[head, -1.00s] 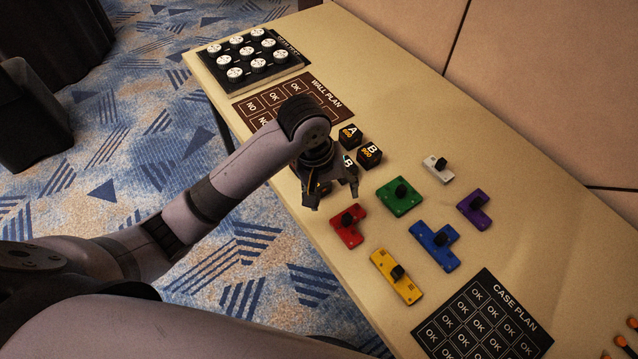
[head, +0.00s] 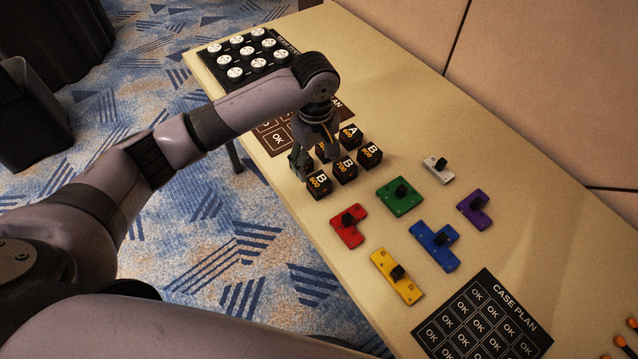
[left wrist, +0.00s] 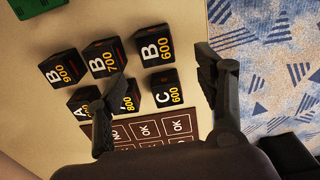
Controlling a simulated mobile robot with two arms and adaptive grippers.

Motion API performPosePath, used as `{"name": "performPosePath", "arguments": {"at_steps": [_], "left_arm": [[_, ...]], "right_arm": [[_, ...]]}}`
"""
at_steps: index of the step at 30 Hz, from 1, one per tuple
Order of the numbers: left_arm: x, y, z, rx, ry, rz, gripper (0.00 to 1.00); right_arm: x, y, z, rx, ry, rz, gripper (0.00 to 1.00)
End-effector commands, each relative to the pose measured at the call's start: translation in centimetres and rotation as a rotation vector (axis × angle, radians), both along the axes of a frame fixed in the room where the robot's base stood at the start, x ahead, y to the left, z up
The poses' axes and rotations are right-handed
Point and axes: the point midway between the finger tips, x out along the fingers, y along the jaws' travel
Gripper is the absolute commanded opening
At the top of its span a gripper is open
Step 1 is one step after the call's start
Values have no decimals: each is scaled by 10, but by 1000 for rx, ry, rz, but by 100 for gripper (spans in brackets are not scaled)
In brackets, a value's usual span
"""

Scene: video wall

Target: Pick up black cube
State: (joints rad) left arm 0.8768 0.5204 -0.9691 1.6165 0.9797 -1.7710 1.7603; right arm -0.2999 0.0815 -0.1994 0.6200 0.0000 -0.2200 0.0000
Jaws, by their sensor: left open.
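Several black cubes with white letters and orange numbers stand in two rows on the table. In the head view, the B 600 cube (head: 318,183), B 700 cube (head: 346,169), B 900 cube (head: 370,154) and an A cube (head: 350,136) show. My left gripper (head: 315,158) points down over the near end of the rows, open, and hides part of the cubes. In the left wrist view, the C 600 cube (left wrist: 166,88) and the B 600 cube (left wrist: 156,46) lie between the open fingers. The left finger partly covers the 800 cube (left wrist: 129,98). My right gripper is not in view.
A dark wall plan mat (head: 272,140) lies beside the cubes. A case plan mat (head: 482,318) lies in front.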

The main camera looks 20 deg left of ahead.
Motion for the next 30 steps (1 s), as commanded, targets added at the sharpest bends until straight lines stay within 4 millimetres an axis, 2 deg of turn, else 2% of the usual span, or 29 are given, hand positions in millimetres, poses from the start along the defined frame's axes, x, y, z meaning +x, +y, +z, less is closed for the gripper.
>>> {"name": "performPosePath", "arguments": {"at_steps": [3, 11, 19, 28, 30], "left_arm": [[0, 0, -19, 2, 2, 0, 63], [1, -1, -38, 1, 1, -1, 63], [3, -3, -76, 1, 0, 0, 63], [3, -4, -83, 0, -1, -2, 63], [3, -4, -83, 0, -1, -2, 60]], "right_arm": [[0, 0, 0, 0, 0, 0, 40], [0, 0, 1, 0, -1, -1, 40], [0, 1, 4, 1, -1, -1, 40], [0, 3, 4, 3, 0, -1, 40], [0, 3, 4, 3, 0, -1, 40]]}}
